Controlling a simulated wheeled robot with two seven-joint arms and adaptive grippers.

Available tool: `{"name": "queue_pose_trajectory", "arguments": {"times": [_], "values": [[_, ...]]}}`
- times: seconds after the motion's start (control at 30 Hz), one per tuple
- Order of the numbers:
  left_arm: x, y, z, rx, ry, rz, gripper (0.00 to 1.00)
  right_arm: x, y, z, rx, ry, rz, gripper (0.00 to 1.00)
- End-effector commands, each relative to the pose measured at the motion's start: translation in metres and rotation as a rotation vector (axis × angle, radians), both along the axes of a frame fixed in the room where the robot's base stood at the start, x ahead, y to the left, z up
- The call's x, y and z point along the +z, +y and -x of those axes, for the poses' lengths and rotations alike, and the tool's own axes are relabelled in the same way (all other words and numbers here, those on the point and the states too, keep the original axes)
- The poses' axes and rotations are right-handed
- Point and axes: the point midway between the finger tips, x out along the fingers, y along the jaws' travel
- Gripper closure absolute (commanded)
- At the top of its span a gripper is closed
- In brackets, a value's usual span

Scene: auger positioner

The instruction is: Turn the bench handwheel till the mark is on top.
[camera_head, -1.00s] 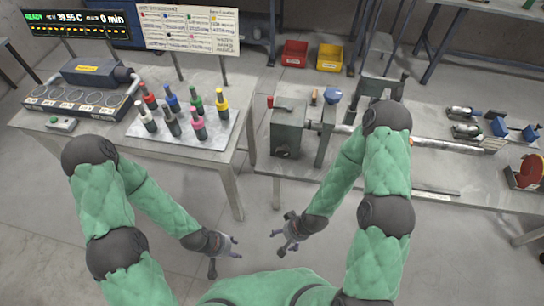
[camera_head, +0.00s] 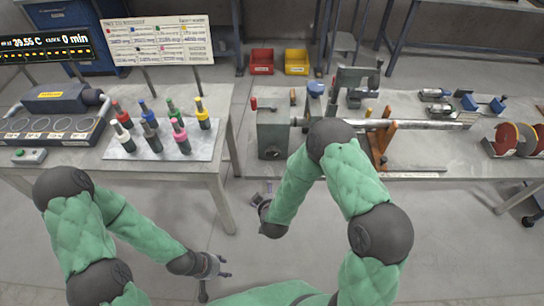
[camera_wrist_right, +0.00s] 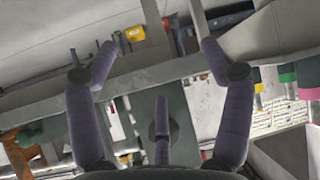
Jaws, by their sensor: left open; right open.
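The bench (camera_head: 340,172) on the right carries a grey-green machine box (camera_head: 272,128) with a long bar running right from it. A small dark round part (camera_head: 271,153) sits low on the box's front; it looks like the handwheel, but it is too small to make out a mark. My left gripper (camera_head: 222,267) is open and empty over the floor.
A left table (camera_head: 222,165) holds a tray of several coloured bottles (camera_head: 150,128) and a heater unit (camera_head: 50,115). Brown stands (camera_head: 383,135) and discs (camera_head: 507,138) stand on the bench. Red (camera_head: 261,62) and yellow (camera_head: 297,62) bins lie behind. The floor between is clear.

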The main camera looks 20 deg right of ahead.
Motion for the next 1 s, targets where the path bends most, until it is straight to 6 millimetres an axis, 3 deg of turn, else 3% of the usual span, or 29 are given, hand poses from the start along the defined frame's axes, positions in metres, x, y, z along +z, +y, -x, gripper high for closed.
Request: {"name": "queue_pose_trajectory", "arguments": {"times": [0.1,0.2,0.5,0.73,1.0], "values": [[-0.015,0.0,0.0,0.0,0.0,0.0,0.54,0.021,-0.002,-0.021,-0.01,-0.176,0.166,0.19],[-0.024,0.0,0.0,0.0,0.0,0.0,0.54,0.045,-0.005,-0.029,-0.038,-0.305,0.311,0.19],[-0.038,0.0,0.0,0.0,0.0,0.0,0.54,0.093,-0.011,-0.019,-0.135,-0.505,0.609,0.19],[-0.041,0.0,0.0,0.0,0.0,0.0,0.54,0.098,-0.017,-0.025,-0.154,-0.523,0.645,0.19],[-0.054,0.0,0.0,0.0,0.0,0.0,0.54,0.097,-0.036,-0.066,-0.153,-0.523,0.642,0.19]]}}
